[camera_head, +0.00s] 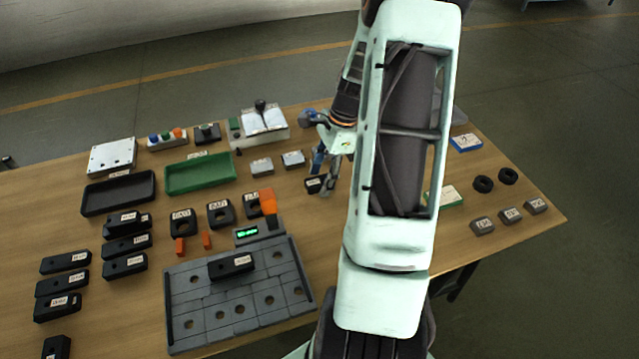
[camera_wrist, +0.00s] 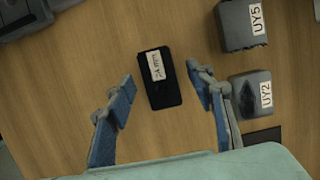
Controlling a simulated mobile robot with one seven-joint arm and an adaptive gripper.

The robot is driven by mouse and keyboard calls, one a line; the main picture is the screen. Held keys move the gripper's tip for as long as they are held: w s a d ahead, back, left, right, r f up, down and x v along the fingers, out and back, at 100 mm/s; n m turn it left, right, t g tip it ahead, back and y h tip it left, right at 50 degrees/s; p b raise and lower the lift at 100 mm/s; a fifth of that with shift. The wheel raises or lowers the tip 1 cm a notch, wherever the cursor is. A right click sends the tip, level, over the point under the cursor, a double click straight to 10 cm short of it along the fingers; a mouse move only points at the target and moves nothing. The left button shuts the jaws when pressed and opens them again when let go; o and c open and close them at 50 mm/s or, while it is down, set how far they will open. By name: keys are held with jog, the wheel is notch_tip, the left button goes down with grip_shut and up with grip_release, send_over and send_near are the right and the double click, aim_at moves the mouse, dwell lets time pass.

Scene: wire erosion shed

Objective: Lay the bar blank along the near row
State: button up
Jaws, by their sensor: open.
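My gripper (camera_head: 323,172) is over the table's right half, partly hidden by my arm. In the wrist view, the open blue fingers of my gripper (camera_wrist: 160,78) point towards a small black block (camera_wrist: 164,92) with a white label that seems to read 24 mm. The block lies between the finger lines, apparently untouched. It also shows beside the fingers in the head view (camera_head: 314,184). A grey grid plate (camera_head: 215,298) with rows of holes lies at the near edge. I cannot tell which dark piece is the bar blank.
Several labelled black bars (camera_head: 66,261) lie at the left. A green tray (camera_head: 200,174) and a black tray (camera_head: 118,193) stand behind. Grey blocks marked UY5 (camera_wrist: 240,25) and UY2 (camera_wrist: 250,95) lie close to my right finger. An orange-topped device (camera_head: 267,203) stands behind the plate.

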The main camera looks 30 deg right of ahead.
grip_shut()
jog(key=shift+r, duration=0.15)
dwell(0.4)
jog(key=shift+w+d+r, duration=0.1)
jog(key=shift+r, duration=0.55)
jog(key=s+a+r+p, duration=0.1)
jog(key=s+a+r, duration=0.9)
jog(key=r, duration=0.1)
jog(key=shift+s+r, duration=0.15)
jog(key=shift+r, duration=0.1)
